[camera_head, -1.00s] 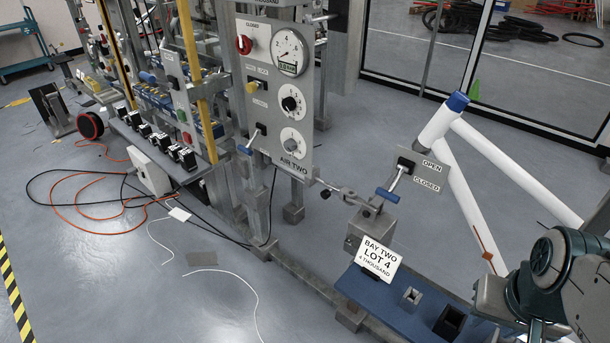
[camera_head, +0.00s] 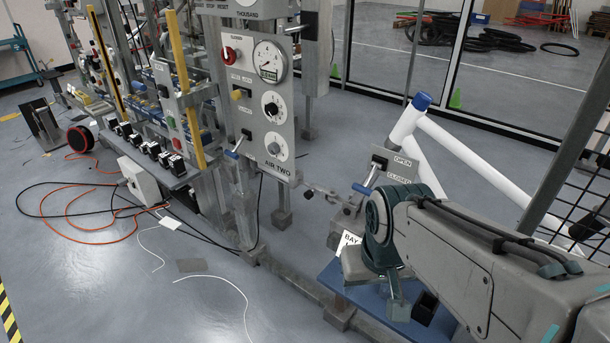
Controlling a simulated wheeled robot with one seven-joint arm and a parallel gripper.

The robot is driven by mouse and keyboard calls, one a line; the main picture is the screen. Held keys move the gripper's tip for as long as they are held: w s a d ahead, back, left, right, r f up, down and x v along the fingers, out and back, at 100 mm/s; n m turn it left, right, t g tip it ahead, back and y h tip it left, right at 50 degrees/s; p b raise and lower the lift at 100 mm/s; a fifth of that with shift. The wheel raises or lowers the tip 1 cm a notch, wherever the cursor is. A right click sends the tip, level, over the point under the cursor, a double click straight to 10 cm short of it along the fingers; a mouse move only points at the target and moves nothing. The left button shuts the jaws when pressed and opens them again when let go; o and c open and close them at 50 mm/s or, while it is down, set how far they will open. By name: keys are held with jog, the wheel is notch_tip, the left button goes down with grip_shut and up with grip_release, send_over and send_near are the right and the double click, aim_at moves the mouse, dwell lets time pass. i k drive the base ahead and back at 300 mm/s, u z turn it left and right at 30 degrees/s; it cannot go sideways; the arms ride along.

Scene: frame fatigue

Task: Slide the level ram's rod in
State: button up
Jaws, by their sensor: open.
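A thin grey horizontal rod (camera_head: 326,193) runs from beside the AIR TWO panel (camera_head: 263,105) toward the bench fixture; it looks like the level ram's rod, but I cannot tell how far out it is. A blue-handled lever (camera_head: 364,187) stands by the OPEN/CLOSED plate (camera_head: 396,166), near the white bicycle frame (camera_head: 455,150). My gripper (camera_head: 385,288) is open over the blue bench (camera_head: 331,279), in front of and below the rod's right end. Its fingertips are hard to make out. My arm hides much of the fixture, the lot sign and the lower frame.
A second blue-handled lever (camera_head: 238,146) sticks out from the panel's left side. A steel floor rail (camera_head: 290,284) runs along the bench. Black and orange hoses (camera_head: 70,225) lie on the floor at left. A mesh guard (camera_head: 585,200) stands at right. The front-left floor is mostly open.

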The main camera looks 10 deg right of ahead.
aim_at(324, 193)
jog(key=z, duration=0.55)
jog(key=k, duration=0.45)
jog(key=u, duration=0.55)
jog(key=i, duration=1.45)
